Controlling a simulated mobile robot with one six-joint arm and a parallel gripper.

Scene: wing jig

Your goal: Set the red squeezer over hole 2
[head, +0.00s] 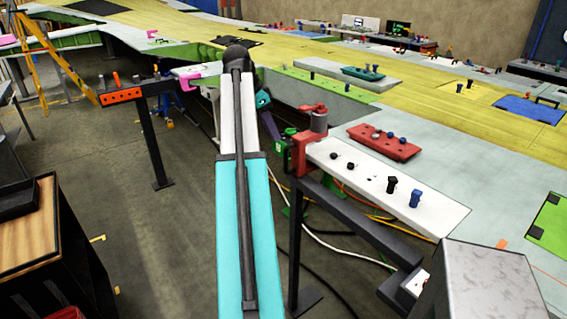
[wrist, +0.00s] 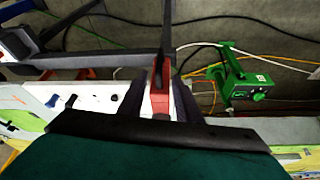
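The red squeezer (head: 300,150) is at the near left end of a white strip (head: 385,187), with a grey cylinder on top. In the wrist view, a red upright part of the squeezer (wrist: 160,98) shows between the two dark fingers of my gripper (wrist: 157,100). A pale gap shows beside the left finger, so the fingers look open; contact on the right side cannot be told. In the head view my gripper (head: 267,112) is just left of the squeezer, partly behind my arm. Dark round spots (head: 342,161) show on the strip; hole 2 carries no readable mark.
Black (head: 391,184) and blue (head: 415,198) pegs stand on the strip. A red tray (head: 384,143) lies behind it on the wing. A green device (wrist: 235,84) hangs right of the fingers in the wrist view. A dark stand beam (head: 355,222) runs below the strip.

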